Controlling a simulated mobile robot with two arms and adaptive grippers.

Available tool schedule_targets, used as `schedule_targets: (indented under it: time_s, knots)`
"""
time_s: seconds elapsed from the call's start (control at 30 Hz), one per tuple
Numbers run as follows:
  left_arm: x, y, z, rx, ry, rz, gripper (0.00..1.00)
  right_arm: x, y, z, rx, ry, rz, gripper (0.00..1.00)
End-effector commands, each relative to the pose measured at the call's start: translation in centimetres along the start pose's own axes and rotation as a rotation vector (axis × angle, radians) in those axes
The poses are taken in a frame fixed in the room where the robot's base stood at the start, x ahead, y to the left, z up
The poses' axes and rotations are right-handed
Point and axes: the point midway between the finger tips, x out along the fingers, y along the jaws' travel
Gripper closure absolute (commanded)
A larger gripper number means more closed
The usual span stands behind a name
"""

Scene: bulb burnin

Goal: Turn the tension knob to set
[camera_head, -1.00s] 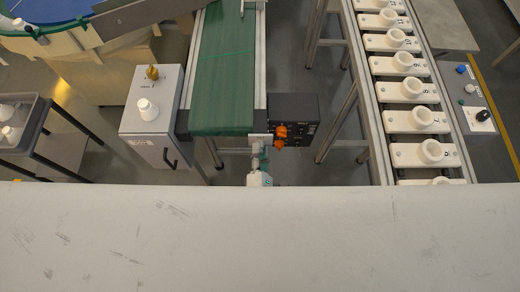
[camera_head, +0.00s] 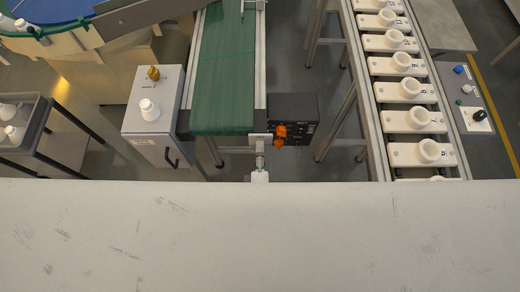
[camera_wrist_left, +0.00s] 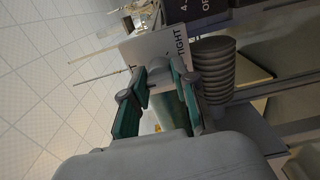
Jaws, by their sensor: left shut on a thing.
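The knob sits in front of a white plate (camera_wrist_left: 148,48) that reads "TIGHT"; the rest of the plate's lettering is hidden. In the head view I cannot make out the knob apart from the gripper. My right gripper is not in view.
A grey cabinet (camera_head: 152,115) stands to the left. In the wrist view a ribbed grey cylinder (camera_wrist_left: 214,70) is right beside the fingers. A row of white sockets (camera_head: 411,90) runs at the right.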

Motion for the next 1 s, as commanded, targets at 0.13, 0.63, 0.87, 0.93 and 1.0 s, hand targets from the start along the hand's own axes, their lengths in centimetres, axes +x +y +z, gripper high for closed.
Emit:
schedule_targets:
  time_s: [0.13,0.63,0.87,0.93,1.0]
  knots:
    - [-0.1,-0.1,0.0,0.005,-0.001,-0.004,1.00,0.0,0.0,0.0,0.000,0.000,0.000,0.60]
    - [-0.1,-0.1,0.0,0.003,-0.001,-0.002,0.47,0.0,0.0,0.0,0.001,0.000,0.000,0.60]
    - [-0.2,-0.1,0.0,0.003,0.000,-0.001,0.47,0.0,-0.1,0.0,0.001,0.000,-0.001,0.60]
    - [-0.8,-0.1,0.0,0.003,0.000,-0.002,0.47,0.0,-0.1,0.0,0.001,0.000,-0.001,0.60]
    - [-1.7,-0.1,-0.1,0.003,0.000,-0.002,0.47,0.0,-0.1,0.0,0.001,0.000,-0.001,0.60]
